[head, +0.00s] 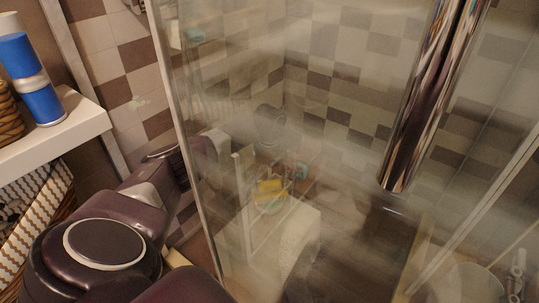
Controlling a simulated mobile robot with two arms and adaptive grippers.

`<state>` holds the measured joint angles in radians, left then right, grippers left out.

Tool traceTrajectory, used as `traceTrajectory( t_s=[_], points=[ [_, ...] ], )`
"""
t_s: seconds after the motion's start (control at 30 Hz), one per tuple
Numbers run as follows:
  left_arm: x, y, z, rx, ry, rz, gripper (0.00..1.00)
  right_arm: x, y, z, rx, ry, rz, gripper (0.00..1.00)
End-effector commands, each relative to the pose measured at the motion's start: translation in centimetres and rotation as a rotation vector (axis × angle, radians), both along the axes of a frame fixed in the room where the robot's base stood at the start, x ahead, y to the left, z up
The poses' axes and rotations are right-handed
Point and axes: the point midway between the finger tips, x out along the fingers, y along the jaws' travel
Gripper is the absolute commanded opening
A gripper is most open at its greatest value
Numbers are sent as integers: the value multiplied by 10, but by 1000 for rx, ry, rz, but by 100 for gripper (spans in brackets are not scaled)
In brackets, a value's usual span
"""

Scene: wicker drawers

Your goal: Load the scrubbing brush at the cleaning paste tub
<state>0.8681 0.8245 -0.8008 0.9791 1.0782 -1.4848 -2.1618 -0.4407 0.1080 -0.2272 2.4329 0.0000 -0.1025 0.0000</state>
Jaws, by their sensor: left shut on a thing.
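My left arm comes in from the lower left and reaches behind the glass panel. My left gripper (275,132) shows only blurred through the hazy glass, shut. What it holds is too blurred to make out clearly; it may be the scrubbing brush. A yellow thing (269,186) with a greenish part below it sits low behind the glass, below the gripper. A small teal thing (301,171) is to its right. I cannot tell which of these, if either, is the cleaning paste tub. My right gripper is not in view.
The glass panel (345,120) with its metal edge stands close beside my left arm. A white stand (290,240) is behind it. A chrome cylinder (425,100) hangs at the right. A white shelf (60,130) with blue-and-white containers (43,103) is at the left.

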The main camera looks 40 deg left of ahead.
Motion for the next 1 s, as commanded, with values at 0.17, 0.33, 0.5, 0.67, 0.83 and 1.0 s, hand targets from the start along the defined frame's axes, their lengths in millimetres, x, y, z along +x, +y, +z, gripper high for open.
traceTrajectory(
  t_s=[0.17,0.33,0.5,0.67,0.83,1.0],
  points=[
    [0,0,-1,0,0,0,43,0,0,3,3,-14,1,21],
    [0,0,-2,0,0,0,43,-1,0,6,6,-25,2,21],
    [0,0,-3,0,0,0,43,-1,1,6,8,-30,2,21],
    [0,0,-4,-1,-1,0,43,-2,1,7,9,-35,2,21],
    [0,0,-5,-1,-1,0,43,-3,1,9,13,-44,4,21],
    [0,0,-5,-1,-1,0,43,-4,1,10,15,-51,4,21]
  ],
)
